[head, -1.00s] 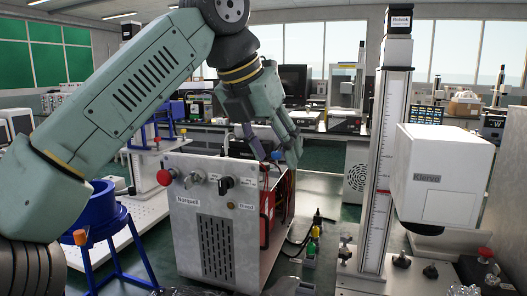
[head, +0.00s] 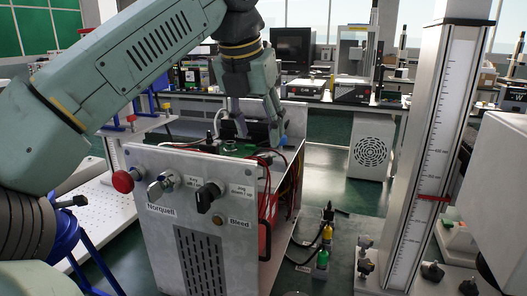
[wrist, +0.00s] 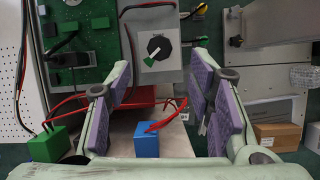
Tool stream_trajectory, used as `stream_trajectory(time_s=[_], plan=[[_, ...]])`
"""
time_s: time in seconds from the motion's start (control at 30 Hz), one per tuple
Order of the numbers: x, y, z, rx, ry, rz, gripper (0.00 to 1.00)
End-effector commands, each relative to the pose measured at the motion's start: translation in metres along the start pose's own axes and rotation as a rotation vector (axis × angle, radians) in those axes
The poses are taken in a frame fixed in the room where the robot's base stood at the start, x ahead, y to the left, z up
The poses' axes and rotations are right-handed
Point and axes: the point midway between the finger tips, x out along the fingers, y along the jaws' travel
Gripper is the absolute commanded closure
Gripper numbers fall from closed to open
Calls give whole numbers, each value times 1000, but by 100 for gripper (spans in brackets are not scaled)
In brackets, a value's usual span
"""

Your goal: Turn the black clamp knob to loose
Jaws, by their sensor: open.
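A round black knob (wrist: 159,47) with a pale and green pointer sits on a small light plate between the fingertips' far ends in the wrist view. Its label is too small to read. My gripper (wrist: 161,78) is open and empty, with purple pads on both sides, apart from the knob. In the head view my gripper (head: 256,130) hangs over the open top of the grey control box (head: 150,225). Another black knob (head: 208,196) is on the box's front panel. I cannot tell from labels which one is the clamp knob.
A green circuit board (wrist: 88,45) and red and black wires lie beside the knob. A blue block (wrist: 146,140) and green block (wrist: 48,145) are nearer. The front panel has a red button (head: 122,181). The lift column (head: 432,150) stands at right.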

Motion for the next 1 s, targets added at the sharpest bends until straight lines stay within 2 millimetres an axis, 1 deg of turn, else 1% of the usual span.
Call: stream_trajectory(time_s=[0.03,0.2,0.4,0.53,0.73,1.0], plan=[[11,1,-2,-1,4,1,52],[40,0,-1,1,1,-1,52],[60,0,0,1,0,-2,52],[64,0,0,0,0,-2,52],[64,0,0,0,-1,-2,52],[63,0,0,1,-1,-2,69]])
